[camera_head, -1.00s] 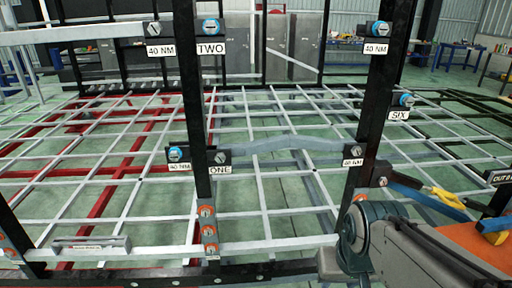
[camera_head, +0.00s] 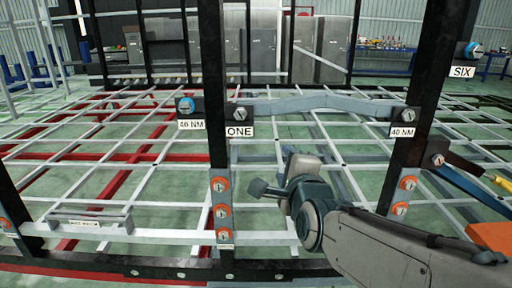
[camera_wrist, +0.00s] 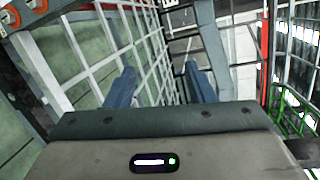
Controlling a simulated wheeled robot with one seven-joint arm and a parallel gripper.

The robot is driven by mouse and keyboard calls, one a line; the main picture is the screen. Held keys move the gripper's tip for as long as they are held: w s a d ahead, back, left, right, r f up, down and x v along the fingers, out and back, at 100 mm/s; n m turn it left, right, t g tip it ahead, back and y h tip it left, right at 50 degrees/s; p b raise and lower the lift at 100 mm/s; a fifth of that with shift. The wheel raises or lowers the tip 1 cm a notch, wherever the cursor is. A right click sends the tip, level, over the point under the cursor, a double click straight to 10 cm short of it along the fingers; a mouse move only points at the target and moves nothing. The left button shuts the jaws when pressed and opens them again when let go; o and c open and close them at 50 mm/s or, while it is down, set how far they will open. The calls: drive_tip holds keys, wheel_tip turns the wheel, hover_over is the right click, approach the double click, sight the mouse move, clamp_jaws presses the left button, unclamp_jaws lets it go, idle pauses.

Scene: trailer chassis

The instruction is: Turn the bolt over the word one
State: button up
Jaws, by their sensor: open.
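The bolt (camera_head: 240,114) above the word ONE is a silver hex head on a dark plate, at the left end of a grey crossbar. The ONE bolt cannot be made out in the wrist view.
Another silver bolt (camera_head: 409,114) is at the crossbar's (camera_head: 320,104) right end. Orange-ringed bolts (camera_head: 221,210) line the posts below. A white grid (camera_head: 130,170) spreads behind.

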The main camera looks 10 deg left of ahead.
sight(241, 116)
drive_tip(key=s+a+r+m+t+y+b, duration=0.1)
drive_tip(key=s+a+m+t+y+b, duration=0.15)
drive_tip(key=a+m+t+b, duration=0.5)
drive_tip(key=w+a+r+g, duration=0.1)
drive_tip(key=w, duration=0.3)
drive_tip(key=w+a+r+m+p, duration=0.1)
drive_tip(key=w+a+r, duration=0.1)
drive_tip(key=w, duration=0.2)
drive_tip(key=w+a+r+g+p, duration=0.1)
drive_tip(key=w+a, duration=0.1)
drive_tip(key=w, duration=0.2)
drive_tip(key=shift+r+g, duration=0.25)
drive_tip(key=shift+g, duration=0.1)
drive_tip(key=shift+d, duration=0.1)
drive_tip(key=c, duration=1)
